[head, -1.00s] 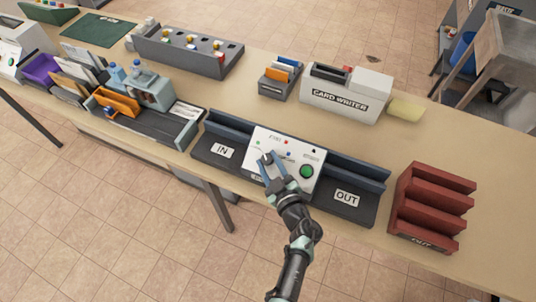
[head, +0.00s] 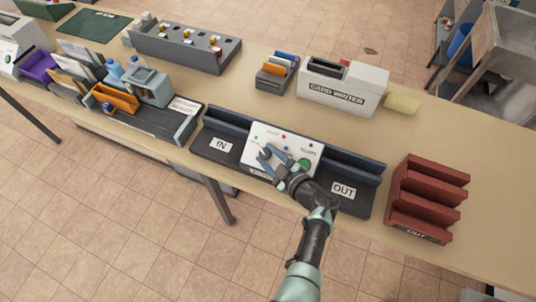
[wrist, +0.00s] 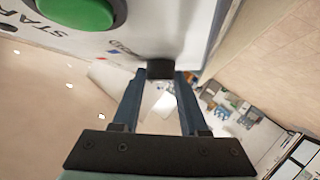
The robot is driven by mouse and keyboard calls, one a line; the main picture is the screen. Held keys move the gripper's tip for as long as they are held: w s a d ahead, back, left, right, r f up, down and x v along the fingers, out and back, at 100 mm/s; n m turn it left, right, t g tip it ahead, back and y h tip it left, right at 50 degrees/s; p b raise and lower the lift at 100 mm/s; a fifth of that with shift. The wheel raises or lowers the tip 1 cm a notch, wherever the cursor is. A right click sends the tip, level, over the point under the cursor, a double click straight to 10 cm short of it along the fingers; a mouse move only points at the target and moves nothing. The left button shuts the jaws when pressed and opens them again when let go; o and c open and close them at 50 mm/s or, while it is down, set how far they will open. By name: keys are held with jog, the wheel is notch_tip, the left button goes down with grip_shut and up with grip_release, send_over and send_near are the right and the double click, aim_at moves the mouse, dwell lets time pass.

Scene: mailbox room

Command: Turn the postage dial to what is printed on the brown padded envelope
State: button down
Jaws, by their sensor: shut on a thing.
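The white postage machine (head: 257,132) stands between the IN and OUT trays, with a green START button (head: 305,162) and small coloured marks on its sloped face. My gripper (head: 264,153) is at the left part of that face. In the wrist view its two fingers (wrist: 161,82) close on a small dark knob, the postage dial (wrist: 160,66), on the white panel. The fingers and wrist hide the dial in the head view, and its setting cannot be read. I cannot tell which item is the brown padded envelope; a tan one (head: 70,80) stands among others at the left.
The IN tray (head: 207,147) and OUT tray (head: 352,203) flank the machine. A dark red rack (head: 428,200) stands at the right, a card writer (head: 342,88) behind.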

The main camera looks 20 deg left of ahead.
jog(key=shift+c, duration=2.2)
grip_release()
jog(key=p+v, duration=0.2)
jog(key=v, duration=1.1)
jog(key=shift+p, duration=0.4)
jog(key=shift+w, duration=0.1)
